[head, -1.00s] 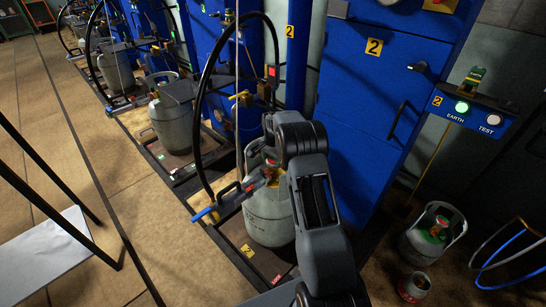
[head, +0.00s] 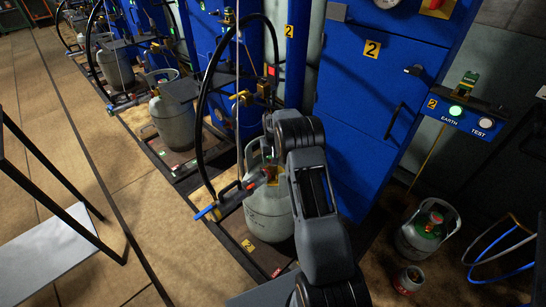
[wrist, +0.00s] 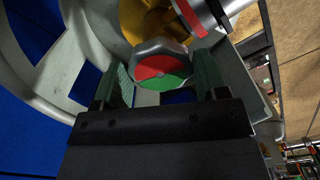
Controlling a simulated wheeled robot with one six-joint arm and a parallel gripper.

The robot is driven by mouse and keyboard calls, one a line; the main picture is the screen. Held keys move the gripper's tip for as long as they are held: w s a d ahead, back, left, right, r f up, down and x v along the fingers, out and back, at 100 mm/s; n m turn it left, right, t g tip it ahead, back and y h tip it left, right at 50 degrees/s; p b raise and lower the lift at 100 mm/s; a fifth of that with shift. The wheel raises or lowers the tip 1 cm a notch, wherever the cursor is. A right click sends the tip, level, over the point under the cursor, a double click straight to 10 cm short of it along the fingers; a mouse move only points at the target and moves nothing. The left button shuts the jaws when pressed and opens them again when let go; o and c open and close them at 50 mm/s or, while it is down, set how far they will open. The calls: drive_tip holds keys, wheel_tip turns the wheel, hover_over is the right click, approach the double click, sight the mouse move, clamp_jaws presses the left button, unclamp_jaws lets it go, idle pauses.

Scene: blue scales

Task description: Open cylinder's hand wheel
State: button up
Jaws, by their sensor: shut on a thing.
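The grey gas cylinder (head: 268,216) stands upright on the scale platform, with a collar around its top. In the wrist view its hand wheel (wrist: 150,66) has a red and green face and sits between the two greenish fingers of my gripper (wrist: 160,78). My gripper is shut on the hand wheel. A yellow brass part (wrist: 143,18) and a connector with a red ring (wrist: 187,12) lie just beyond the wheel. In the head view my arm covers part of the cylinder's right side, and the wheel and fingers cannot be made out clearly.
A black hose with a blue-tipped handle (head: 206,212) reaches the cylinder's top from the left. A blue cabinet (head: 360,100) stands close behind. A smaller cylinder (head: 428,233) and a small can (head: 411,281) stand at right. Open floor (head: 140,215) lies at left.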

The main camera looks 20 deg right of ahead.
drive_tip(key=n, duration=0.5)
drive_tip(key=shift+n+p, duration=0.3)
drive_tip(key=shift+p, duration=0.05)
drive_tip(key=n, duration=0.5)
drive_tip(key=shift+d, duration=0.1)
drive_tip(key=n, duration=0.5)
drive_tip(key=shift+w+n+p, duration=0.1)
drive_tip(key=shift+n+p, duration=0.2)
drive_tip(key=shift+n, duration=2.3)
drive_tip(key=o, duration=0.9)
drive_tip(key=shift+r, duration=0.15)
wheel_tip(320, 180, up, 14)
drive_tip(key=shift+f+p, duration=0.2)
drive_tip(key=shift+p, duration=1.05)
